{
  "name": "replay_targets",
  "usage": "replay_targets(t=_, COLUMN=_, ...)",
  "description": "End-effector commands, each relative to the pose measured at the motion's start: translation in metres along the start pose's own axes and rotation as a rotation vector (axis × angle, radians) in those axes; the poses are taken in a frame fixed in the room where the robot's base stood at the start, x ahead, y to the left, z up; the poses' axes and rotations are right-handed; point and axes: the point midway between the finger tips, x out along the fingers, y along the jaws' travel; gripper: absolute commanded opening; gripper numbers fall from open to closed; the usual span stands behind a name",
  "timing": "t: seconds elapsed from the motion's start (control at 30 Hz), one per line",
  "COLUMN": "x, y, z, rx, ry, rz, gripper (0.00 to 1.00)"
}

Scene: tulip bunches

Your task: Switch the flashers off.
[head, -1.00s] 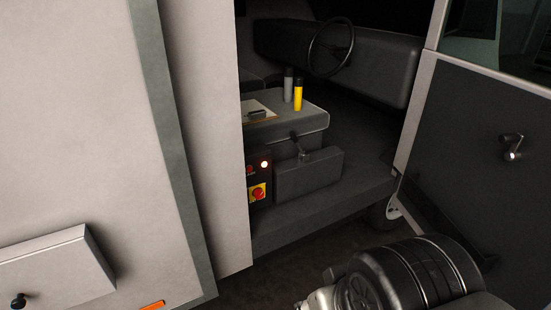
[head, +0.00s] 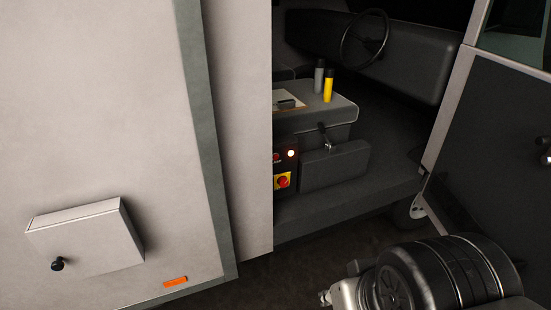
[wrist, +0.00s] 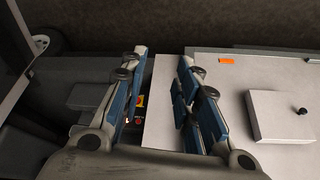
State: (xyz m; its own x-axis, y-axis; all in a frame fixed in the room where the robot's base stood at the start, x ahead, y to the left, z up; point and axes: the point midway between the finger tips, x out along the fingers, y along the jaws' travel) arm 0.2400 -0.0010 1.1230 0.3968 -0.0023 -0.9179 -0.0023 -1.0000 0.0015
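A dark switch panel (head: 285,168) sits low in the vehicle's open doorway, in the head view. It carries a glowing lamp (head: 291,153), a small red button (head: 276,157) and a red rotary knob (head: 283,181) on a yellow plate. No label is readable, so I cannot tell which control is for the flashers. In the wrist view my gripper (wrist: 162,56) is open, with two blue-padded fingers spread and nothing between the tips. The yellow plate (wrist: 140,100) shows beyond the left finger, which partly hides the panel. The gripper is apart from it.
A dark block with a lever (head: 326,140) adjoins the panel. Grey and yellow cylinders (head: 328,87) stand above. A pale wall edge (head: 240,150) borders the left; a knobbed box (head: 85,238) and orange marker (head: 175,281) are on the body. The open door (head: 495,150) borders the right.

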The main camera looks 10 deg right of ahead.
Motion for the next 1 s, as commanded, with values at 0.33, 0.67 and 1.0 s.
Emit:
replay_targets(t=0.33, x=0.0, y=0.0, z=0.0, rx=0.0, ry=0.0, rz=0.0, gripper=0.03)
replay_targets(t=0.67, x=0.0, y=0.0, z=0.0, rx=0.0, ry=0.0, rz=0.0, gripper=0.0)
replay_targets(t=1.0, x=0.0, y=0.0, z=0.0, rx=0.0, ry=0.0, rz=0.0, gripper=0.0)
